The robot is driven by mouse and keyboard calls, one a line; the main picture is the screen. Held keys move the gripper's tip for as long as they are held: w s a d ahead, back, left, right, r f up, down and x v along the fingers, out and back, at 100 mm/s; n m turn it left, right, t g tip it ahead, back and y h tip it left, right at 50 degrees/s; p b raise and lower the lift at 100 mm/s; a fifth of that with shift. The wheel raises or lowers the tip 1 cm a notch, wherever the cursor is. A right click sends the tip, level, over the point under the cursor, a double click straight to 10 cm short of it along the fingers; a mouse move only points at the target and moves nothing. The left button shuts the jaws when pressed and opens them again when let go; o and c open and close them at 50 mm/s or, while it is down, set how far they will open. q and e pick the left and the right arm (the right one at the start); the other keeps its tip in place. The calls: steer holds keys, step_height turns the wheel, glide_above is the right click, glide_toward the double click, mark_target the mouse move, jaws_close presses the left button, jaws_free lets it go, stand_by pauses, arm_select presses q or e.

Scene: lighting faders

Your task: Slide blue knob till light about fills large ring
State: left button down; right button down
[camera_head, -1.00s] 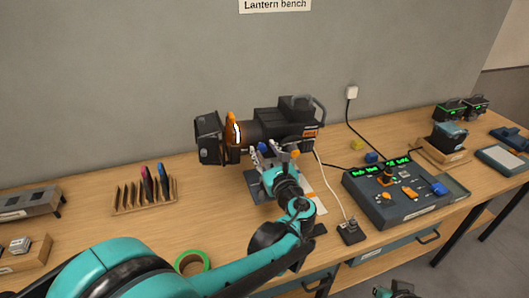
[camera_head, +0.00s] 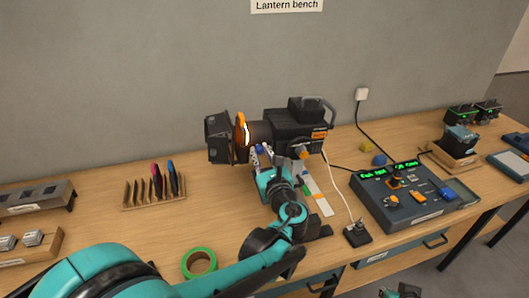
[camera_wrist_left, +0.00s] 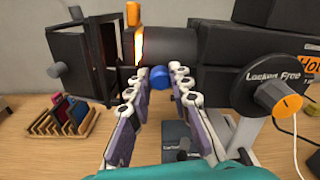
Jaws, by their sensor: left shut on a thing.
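The lantern (camera_head: 292,128) stands on the bench, a dark body with a barrel and an orange frame holder, its flaps facing left. The blue knob (camera_wrist_left: 159,76) is under the barrel in the left wrist view. My left gripper (camera_wrist_left: 160,80) has its fingertips on either side of it and is shut on it. In the head view my left gripper (camera_head: 262,155) is below the lantern, and the knob is hard to make out. My right gripper (camera_head: 400,291) shows only partly at the bottom edge. The large ring and the light spot are in neither view.
An orange knob marked Locked/Free (camera_wrist_left: 287,107) is on the lantern's side. A fader console (camera_head: 410,198) stands to the right. A rack of coloured filters (camera_head: 155,193) and green tape (camera_head: 199,263) are to the left. A cable runs down to a small switch box (camera_head: 357,232).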

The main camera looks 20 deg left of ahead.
arm_select(q)
steer(key=c, duration=1.3)
jaws_free()
steer(key=shift+c, duration=0.2)
steer(key=v, duration=1.2)
